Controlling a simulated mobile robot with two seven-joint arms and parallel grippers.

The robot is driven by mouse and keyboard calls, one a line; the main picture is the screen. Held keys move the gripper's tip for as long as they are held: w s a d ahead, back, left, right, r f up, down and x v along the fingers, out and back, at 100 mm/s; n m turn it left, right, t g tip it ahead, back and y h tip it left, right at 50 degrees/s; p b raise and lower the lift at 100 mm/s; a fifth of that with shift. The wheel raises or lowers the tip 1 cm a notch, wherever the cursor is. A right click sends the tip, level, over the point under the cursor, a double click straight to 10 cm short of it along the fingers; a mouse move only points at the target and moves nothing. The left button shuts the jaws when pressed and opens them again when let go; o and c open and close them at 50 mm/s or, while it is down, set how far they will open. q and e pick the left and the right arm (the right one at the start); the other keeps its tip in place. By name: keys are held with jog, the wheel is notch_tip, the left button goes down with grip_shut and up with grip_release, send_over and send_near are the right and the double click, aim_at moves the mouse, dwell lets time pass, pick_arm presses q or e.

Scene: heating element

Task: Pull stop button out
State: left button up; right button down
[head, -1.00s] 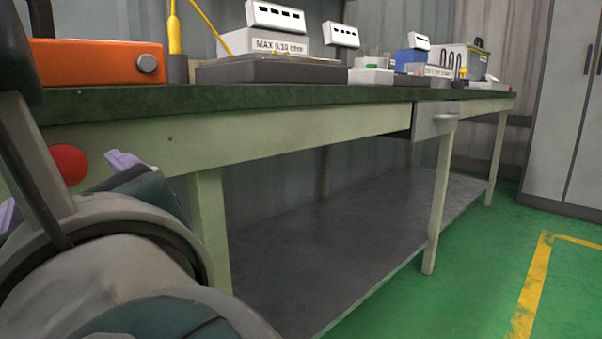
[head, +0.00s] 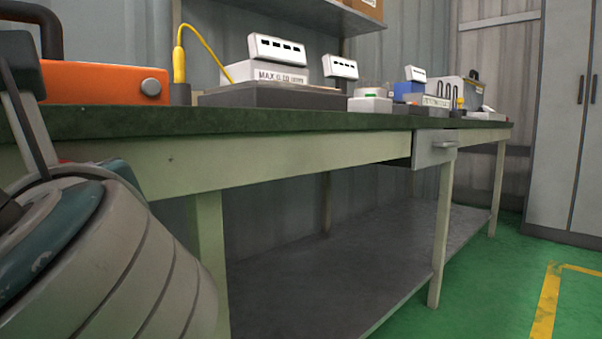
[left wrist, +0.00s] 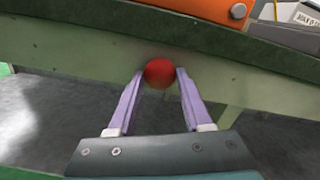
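The stop button is a round red knob (left wrist: 159,73) on the pale green front rail of the workbench, near the middle of the left wrist view. My left gripper (left wrist: 160,74) has its two purple fingers parted, one tip on each side of the red knob. The tips come very close to its sides; I cannot make out firm contact. In the head view my left arm covers most of the button and the left gripper at the far left. My right gripper is in neither view.
The green bench top (head: 300,122) runs just above the button. An orange case (head: 95,83) sits on it at the left, near a yellow cable (head: 180,55) and white instruments (head: 277,75). A pale bench leg (head: 210,250) stands below. The floor at the right is open.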

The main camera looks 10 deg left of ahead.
pick_arm(q)
grip_shut()
dwell(0.9)
